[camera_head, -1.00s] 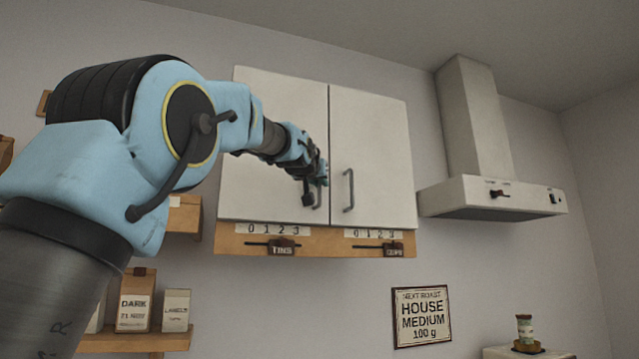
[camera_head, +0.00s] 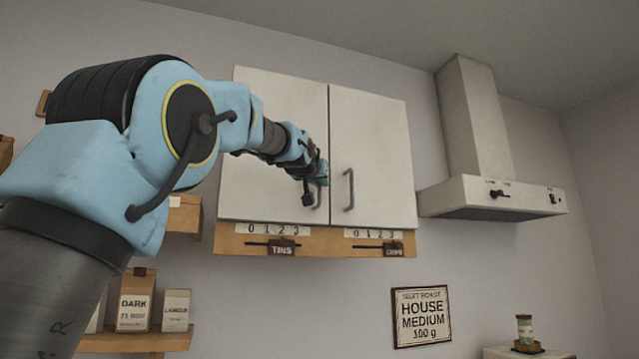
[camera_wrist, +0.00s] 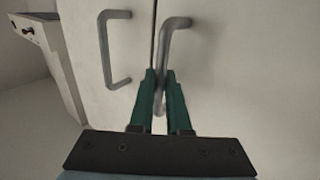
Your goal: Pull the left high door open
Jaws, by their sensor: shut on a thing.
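The left high door (camera_head: 265,165) is a flat white panel of the wall cabinet and looks closed, level with the right door (camera_head: 375,160). Its grey bar handle (camera_wrist: 164,48) stands upright near the seam between the doors. My gripper (camera_wrist: 157,76) is shut on this handle, with the bar between its teal fingers near one end. In the head view my gripper (camera_head: 318,172) is at the left door's handle and hides part of it. The wrist view shows the cabinet upside down, so the left door (camera_wrist: 245,70) lies on its right.
The right door's handle (camera_head: 348,190) is close beside my gripper. Under the doors runs a wooden strip (camera_head: 330,243) with two sliders. A range hood (camera_head: 490,196) is to the right. A shelf (camera_head: 140,341) with bags is at lower left.

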